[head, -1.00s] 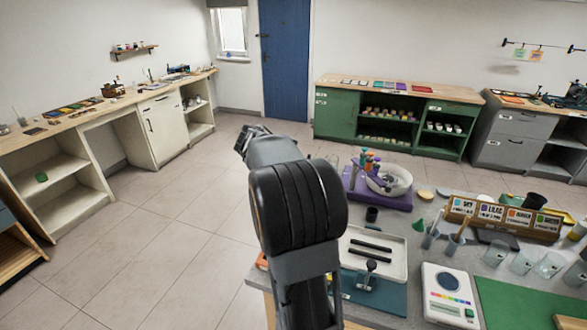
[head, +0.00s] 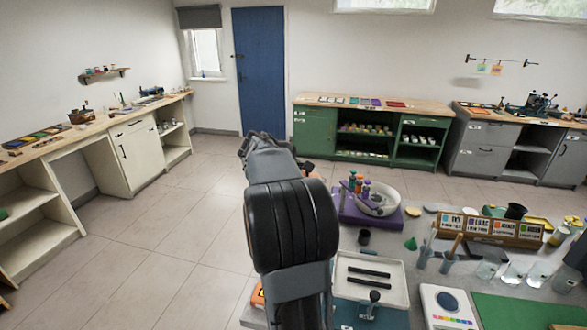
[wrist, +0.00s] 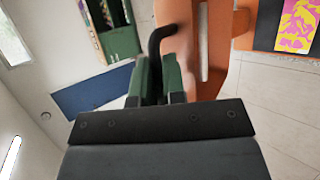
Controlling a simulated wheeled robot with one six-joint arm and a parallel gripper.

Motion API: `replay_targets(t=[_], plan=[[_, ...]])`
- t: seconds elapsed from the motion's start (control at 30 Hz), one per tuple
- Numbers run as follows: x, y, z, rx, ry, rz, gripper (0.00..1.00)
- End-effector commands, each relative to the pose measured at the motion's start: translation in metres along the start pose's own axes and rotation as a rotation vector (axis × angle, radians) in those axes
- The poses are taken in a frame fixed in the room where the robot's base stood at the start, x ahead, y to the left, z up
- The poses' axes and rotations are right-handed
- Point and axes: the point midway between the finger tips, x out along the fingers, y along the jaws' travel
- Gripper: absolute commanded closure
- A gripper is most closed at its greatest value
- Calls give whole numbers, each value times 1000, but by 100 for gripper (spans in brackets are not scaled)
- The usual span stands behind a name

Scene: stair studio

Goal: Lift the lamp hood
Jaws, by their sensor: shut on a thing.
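In the wrist view, my gripper (wrist: 157,85) has its green fingers closed around a curved black handle (wrist: 160,38). The handle runs up against an orange slotted body (wrist: 200,60), which fills the upper middle of the picture; I take it for the lamp hood. Its full shape is cut off by the frame and by my gripper. In the head view, my gripper (head: 262,142) is stretched out ahead, high beyond my arm. A small orange-brown patch (head: 314,175) shows beside it, and the arm hides the rest. The fingertips cannot be made out there.
A grey worktable (head: 405,262) at right carries a purple stand (head: 368,212), a white tray (head: 370,280), a scale (head: 450,305) and several cups. Green cabinet (head: 316,132) and blue door (head: 259,70) stand behind. The floor (head: 165,235) at left is clear.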

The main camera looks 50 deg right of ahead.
Motion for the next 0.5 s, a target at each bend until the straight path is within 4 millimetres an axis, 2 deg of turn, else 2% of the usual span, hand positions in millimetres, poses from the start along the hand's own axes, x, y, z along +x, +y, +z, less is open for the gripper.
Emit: replay_targets(t=[0.17, 0.2, 0.43, 0.5], plan=[[0, 0, -1, -7, 1, 1, 100], [0, 0, -1, -7, 1, 1, 88], [1, -1, 0, -3, 0, -1, 66], [2, -1, 0, -2, -1, -2, 66]])
